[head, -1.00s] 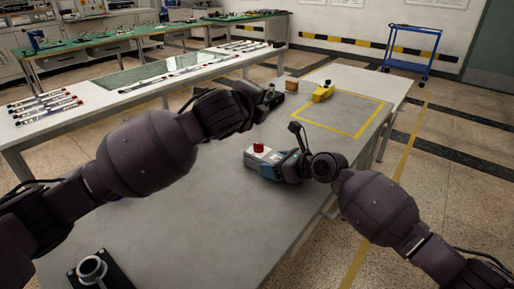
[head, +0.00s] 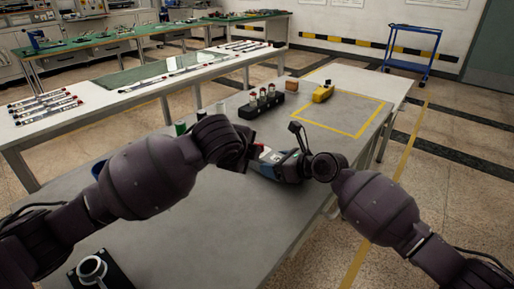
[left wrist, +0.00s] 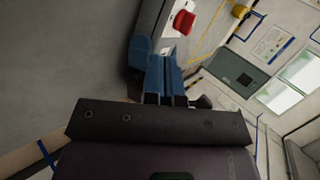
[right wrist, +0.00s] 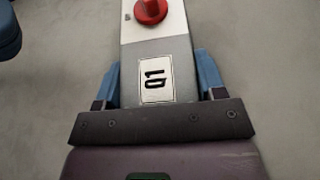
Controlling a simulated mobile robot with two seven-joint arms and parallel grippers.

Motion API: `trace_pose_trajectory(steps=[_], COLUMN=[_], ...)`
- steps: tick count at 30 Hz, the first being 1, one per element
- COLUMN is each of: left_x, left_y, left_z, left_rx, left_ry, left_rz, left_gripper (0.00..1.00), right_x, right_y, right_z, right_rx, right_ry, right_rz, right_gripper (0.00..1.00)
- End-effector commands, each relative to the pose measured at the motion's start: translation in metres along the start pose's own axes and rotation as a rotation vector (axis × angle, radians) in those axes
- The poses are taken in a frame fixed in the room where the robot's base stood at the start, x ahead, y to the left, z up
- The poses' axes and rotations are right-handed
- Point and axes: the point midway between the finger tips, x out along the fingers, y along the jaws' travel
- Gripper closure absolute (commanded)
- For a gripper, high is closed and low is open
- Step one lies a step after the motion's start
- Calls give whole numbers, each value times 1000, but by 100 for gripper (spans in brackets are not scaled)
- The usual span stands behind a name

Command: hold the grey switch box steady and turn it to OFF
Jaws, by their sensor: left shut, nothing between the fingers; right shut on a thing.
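The grey switch box (head: 271,157) lies on the grey table. Its white end with a red knob (right wrist: 151,9) shows in the right wrist view, along with a black-marked label. My right gripper (right wrist: 160,85) is shut on the box, one blue finger along each side. My left gripper (left wrist: 158,70) is shut and empty, beside the knob end of the box. The red knob (left wrist: 184,22) shows just beyond its fingers in the left wrist view. In the head view my left wrist partly hides the box. I cannot read the knob's setting.
A black holder (head: 246,111) with several red-topped pieces stands beyond the box. A yellow object (head: 323,93) sits by a yellow-taped rectangle. A black base with a ring (head: 92,268) is at front left.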

Motion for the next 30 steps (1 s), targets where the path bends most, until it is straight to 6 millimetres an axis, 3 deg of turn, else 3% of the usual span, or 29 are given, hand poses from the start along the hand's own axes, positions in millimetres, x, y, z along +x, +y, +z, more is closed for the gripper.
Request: trace_pose_trajectory(steps=[8,12,19,30], left_x=[46,57,69,71], left_y=[-1,-15,-25,-28], left_z=[0,0,0,0], left_rx=[0,0,1,1], left_ry=[0,0,-1,0], left_rz=[1,-1,-1,-1], left_gripper=[100,100,100,100], right_x=[0,0,0,0], right_y=[0,0,0,0], right_z=[0,0,0,0], right_rx=[0,0,0,0], right_ry=[0,0,0,0], right_rz=[0,0,0,0], right_gripper=[68,68,68,68])
